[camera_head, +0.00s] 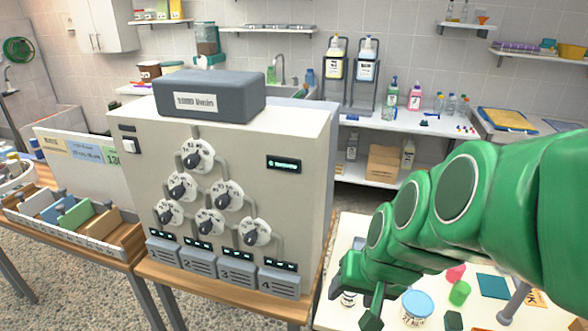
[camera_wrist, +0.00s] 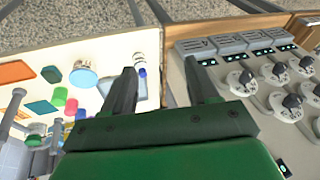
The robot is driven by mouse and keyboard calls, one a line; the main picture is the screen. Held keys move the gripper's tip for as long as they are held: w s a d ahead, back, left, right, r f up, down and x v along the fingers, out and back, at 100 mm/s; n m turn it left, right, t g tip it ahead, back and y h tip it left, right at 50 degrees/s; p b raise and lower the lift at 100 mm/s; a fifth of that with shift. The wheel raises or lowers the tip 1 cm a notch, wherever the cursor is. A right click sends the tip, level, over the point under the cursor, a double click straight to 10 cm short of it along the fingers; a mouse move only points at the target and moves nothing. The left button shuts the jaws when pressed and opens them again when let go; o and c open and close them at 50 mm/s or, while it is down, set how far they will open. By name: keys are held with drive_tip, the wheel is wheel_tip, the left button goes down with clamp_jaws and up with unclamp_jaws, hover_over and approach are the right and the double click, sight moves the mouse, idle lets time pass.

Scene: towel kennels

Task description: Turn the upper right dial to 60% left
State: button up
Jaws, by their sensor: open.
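A beige cabinet (camera_head: 300,205) carries several white round dials with dark grey knobs in a pyramid: one on top (camera_head: 197,155), two in the middle row, three below. The right dial of the middle row (camera_head: 227,195) has its pointer tilted to lower left; its scale is too small to read. Which dial counts as upper right is unclear. In the wrist view the panel is turned over, with dials (camera_wrist: 241,80) at the right. My gripper (camera_head: 357,305) is open and empty, right of the cabinet above a white table. Its dark fingers (camera_wrist: 162,72) are apart and touch no dial.
A grey box (camera_head: 210,95) sits on the cabinet. Numbered grey units (camera_head: 237,271) with small displays line its foot. The white table (camera_head: 345,233) holds a blue-lidded jar (camera_head: 417,303), cups and coloured pieces. A card tray (camera_head: 75,220) stands left. Space before the dials is clear.

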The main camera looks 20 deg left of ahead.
drive_tip(key=w+a+r+t+y, duration=0.15)
drive_tip(key=w+a, duration=0.25)
drive_tip(key=a, duration=0.5)
drive_tip(key=w+a+r+t+y, duration=0.1)
drive_tip(key=w+a+t, duration=0.3)
drive_tip(key=a, duration=0.6)
drive_tip(key=m+t+h, duration=0.4)
drive_tip(key=t+h, duration=0.1)
drive_tip(key=t, duration=0.5)
approach(220, 206)
drive_tip(key=w, duration=0.2)
drive_tip(key=shift+w+a+r, duration=0.1)
drive_tip(key=shift+w, duration=1.8)
drive_tip(key=shift+w+a+r, duration=0.1)
drive_tip(key=shift+w, duration=1.8)
drive_tip(key=c, duration=1)
drive_tip(key=shift+f, duration=0.1)
drive_tip(key=shift+c, duration=0.2)
